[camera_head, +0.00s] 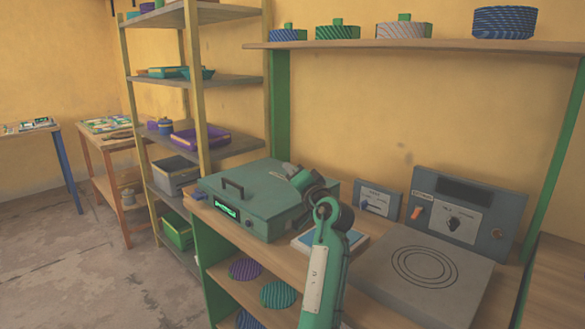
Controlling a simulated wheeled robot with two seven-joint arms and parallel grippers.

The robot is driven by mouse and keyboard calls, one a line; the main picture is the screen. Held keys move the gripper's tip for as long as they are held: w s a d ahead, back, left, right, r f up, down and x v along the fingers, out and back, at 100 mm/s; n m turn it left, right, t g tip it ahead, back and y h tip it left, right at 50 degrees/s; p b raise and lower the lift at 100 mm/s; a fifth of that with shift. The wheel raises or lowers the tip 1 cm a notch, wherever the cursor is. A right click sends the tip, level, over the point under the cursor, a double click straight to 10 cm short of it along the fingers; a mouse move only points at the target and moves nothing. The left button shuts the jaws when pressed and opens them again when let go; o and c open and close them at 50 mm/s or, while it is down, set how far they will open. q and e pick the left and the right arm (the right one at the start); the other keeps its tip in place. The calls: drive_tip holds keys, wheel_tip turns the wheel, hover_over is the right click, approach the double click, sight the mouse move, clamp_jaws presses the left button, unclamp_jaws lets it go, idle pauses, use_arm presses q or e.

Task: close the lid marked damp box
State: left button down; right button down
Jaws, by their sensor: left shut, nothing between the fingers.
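A grey-green box unit (262,224) with a small green display on its front stands on the workbench. Its flat top, the lid (250,180), has a dark handle toward the left and looks lowered. I cannot read a damp box marking on it or on anything else. My left gripper (286,171) is over the right part of this top, at the end of my green and white arm. It looks shut and empty, but its fingers are small and partly hidden. I cannot tell whether it touches the lid. My right gripper is out of view.
A grey plate with ring marks (424,264) and a control panel (463,214) are on the right. A smaller control box (378,200) and a blue-white flat item (352,247) are between. A wall shelf (440,46) is above; a rack (197,90) stands left.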

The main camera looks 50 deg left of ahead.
use_arm(q)
drive_tip(key=shift+s+f, duration=0.3)
drive_tip(key=shift+f, duration=0.3)
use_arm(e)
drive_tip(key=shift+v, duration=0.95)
use_arm(q)
drive_tip(key=shift+r, duration=0.1)
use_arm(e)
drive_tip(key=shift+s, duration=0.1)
